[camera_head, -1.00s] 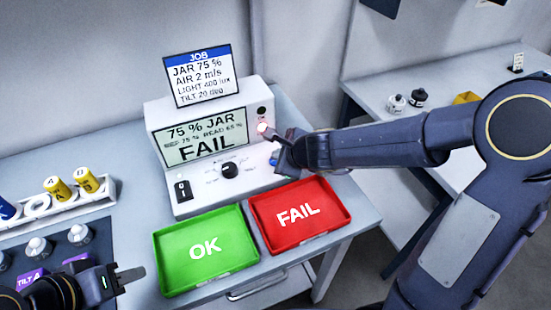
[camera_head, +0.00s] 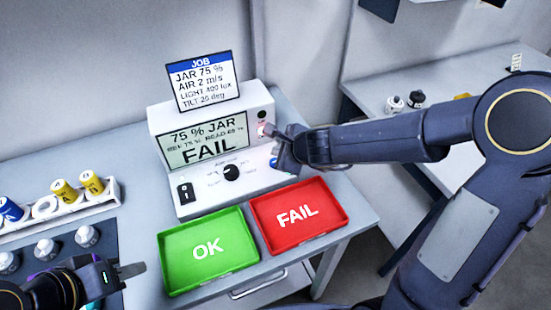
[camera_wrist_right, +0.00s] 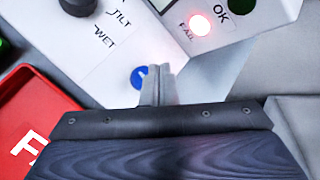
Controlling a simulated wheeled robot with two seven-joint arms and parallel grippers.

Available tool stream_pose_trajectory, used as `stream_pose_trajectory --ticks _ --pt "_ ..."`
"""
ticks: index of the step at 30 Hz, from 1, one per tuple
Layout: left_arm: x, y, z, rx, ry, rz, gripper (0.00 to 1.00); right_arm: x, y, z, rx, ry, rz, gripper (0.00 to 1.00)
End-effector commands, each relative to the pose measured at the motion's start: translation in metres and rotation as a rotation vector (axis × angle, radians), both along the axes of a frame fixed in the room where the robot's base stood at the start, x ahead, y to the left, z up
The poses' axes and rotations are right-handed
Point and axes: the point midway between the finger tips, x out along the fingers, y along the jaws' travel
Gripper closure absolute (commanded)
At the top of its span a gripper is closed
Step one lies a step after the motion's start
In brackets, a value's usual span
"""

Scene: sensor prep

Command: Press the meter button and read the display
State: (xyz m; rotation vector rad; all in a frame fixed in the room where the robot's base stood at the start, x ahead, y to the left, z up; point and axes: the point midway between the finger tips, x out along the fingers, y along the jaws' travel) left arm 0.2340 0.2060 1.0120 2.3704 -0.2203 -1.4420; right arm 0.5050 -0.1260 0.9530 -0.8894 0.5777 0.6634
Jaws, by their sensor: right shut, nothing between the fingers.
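The grey-white meter (camera_head: 250,105) stands on the bench. Its display (camera_head: 207,142) reads "75 % JAR" and a large "FAIL", with a smaller line too blurred to read surely. A red lamp (camera_head: 262,131) is lit; in the right wrist view the lamp (camera_wrist_right: 199,25) is marked FAIL. A blue button (camera_wrist_right: 137,77) sits low on the panel and also shows in the head view (camera_head: 273,162). My right gripper (camera_wrist_right: 157,80) is shut and empty, its tips beside the button and partly overlapping it; contact cannot be told. My left gripper (camera_head: 130,270) is at lower left, its jaws unclear.
A job card (camera_head: 202,82) above the meter lists JAR 75 %, AIR 2 m/s, LIGHT and TILT. A green OK tray (camera_head: 180,278) and a red FAIL tray (camera_head: 290,233) lie in front. A white rack (camera_head: 105,201) holds yellow and blue cylinders at left.

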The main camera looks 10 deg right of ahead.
Motion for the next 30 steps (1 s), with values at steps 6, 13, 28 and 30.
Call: stream_pose_trajectory --ticks 6,13,28,30 --pt "0.000 0.000 0.029 0.000 0.000 0.000 0.64 0.000 0.000 0.028 0.000 0.001 0.001 1.00" --pt "0.000 0.000 0.043 0.000 0.000 0.000 0.64 0.000 0.000 0.042 0.000 0.001 0.001 1.00" --pt "0.000 0.000 0.041 0.000 0.000 0.000 0.64 0.000 0.000 0.040 0.000 0.000 0.000 1.00" --pt "0.000 0.000 0.041 0.000 0.000 0.000 0.64 0.000 0.000 0.040 0.000 0.000 0.000 1.00"
